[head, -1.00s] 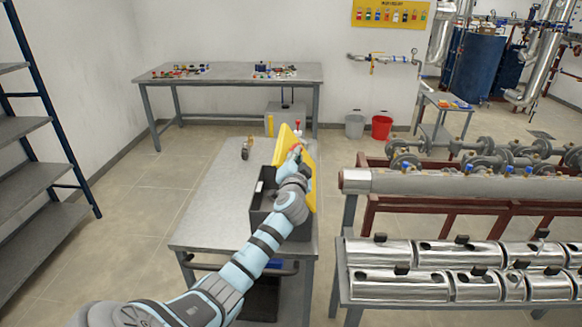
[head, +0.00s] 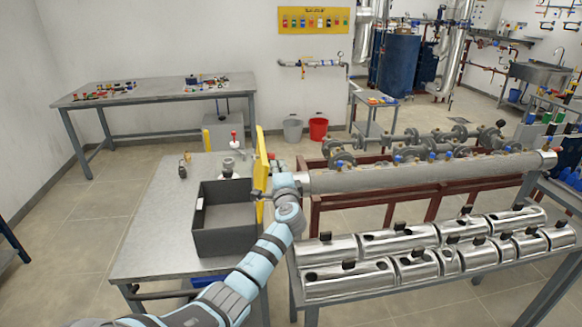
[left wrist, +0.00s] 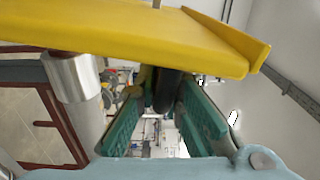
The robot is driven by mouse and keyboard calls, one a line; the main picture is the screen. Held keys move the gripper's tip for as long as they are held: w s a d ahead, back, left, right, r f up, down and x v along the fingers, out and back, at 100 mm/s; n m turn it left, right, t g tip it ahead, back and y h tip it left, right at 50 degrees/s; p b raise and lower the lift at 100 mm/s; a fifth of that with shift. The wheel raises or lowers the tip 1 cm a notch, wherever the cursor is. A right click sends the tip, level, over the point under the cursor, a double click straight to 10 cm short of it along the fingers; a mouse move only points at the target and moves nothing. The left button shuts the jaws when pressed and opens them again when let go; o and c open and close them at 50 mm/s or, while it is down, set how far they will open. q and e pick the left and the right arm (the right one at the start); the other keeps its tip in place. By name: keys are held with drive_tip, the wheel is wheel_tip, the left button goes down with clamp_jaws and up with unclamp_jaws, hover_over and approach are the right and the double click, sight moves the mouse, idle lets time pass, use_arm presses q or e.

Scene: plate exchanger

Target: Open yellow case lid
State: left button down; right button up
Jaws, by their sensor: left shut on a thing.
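The case is a dark grey open box (head: 223,237) on the grey cart, and I can see into it. Its yellow lid (head: 260,168) stands up nearly edge-on along the box's right side. My left gripper (head: 273,168) is at the lid's right face, shut on the lid. In the left wrist view, the yellow lid (left wrist: 130,35) spans the top, and the green-padded fingers (left wrist: 165,105) reach under it around a dark part, probably its handle; the exact contact is partly hidden. My right gripper is not in view.
The cart top (head: 155,215) is clear left of the case; small fittings (head: 183,168) stand behind. A long steel pipe (head: 400,180) on a red frame lies close right of my gripper. A bench with shiny cylinders (head: 350,280) stands at front right.

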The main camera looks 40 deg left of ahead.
use_arm(q)
drive_tip(key=shift+w, duration=0.1)
idle(0.4)
drive_tip(key=c, duration=1.7)
unclamp_jaws()
drive_tip(key=shift+r, duration=0.1)
drive_tip(key=shift+w+d, duration=0.1)
drive_tip(key=shift+d, duration=0.05)
drive_tip(key=v, duration=1.2)
